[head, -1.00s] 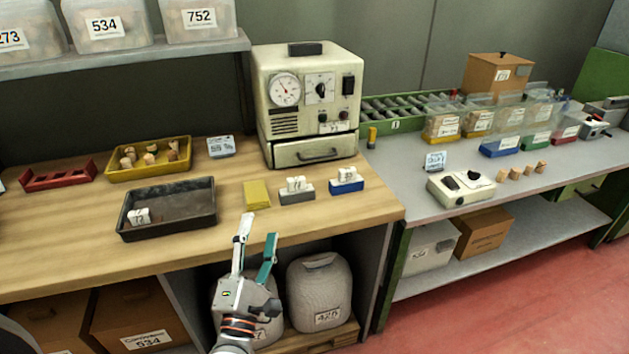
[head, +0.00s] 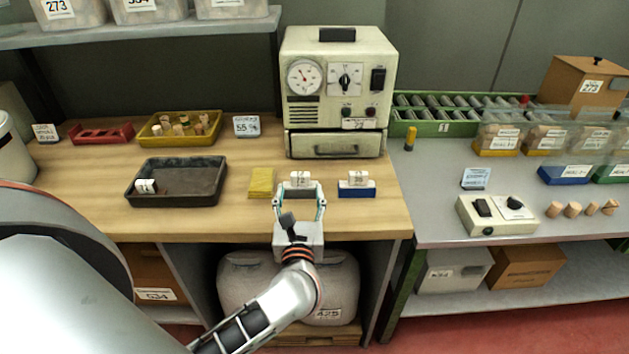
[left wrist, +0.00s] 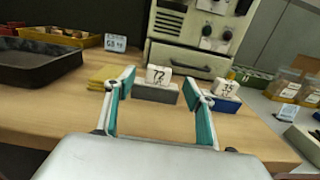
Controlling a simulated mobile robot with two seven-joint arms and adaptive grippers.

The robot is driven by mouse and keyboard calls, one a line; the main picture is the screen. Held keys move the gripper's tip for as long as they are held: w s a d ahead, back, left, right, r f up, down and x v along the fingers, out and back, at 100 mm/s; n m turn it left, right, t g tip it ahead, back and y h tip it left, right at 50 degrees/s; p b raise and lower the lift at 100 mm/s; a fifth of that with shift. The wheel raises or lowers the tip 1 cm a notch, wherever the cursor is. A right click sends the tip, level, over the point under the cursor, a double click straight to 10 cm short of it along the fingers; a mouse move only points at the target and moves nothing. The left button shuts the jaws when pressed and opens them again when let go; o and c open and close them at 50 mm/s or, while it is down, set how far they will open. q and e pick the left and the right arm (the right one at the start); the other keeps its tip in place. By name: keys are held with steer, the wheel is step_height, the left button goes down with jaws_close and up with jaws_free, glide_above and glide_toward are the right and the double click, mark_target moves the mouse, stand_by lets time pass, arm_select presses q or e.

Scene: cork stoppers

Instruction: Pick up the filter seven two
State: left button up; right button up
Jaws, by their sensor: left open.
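The filter seven two (head: 301,178) is a small white block marked 72, seated on a grey stand on the wooden bench, in front of the beige instrument. It also shows in the left wrist view (left wrist: 158,75), with its grey stand (left wrist: 154,93) under it. My left gripper (head: 300,196) is open and empty, just in front of the stand at the bench's front. In the left wrist view its teal-padded fingers (left wrist: 158,84) frame the filter and its stand from the near side. Contact cannot be seen. My right gripper is not in view.
A yellow pad (head: 261,183) lies left of the stand. A blue stand (head: 357,191) with another white filter (head: 358,177) is close on the right. A black tray (head: 190,190) holds a white block. The beige instrument (head: 336,95) stands behind.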

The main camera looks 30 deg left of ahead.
mark_target(300, 179)
arm_select(q)
steer(key=shift+x, duration=1.45)
steer(key=x, duration=0.3)
steer(key=p+x, duration=0.1)
steer(key=x, duration=0.1)
steer(key=shift+f, duration=0.4)
steer(key=c, duration=1.2)
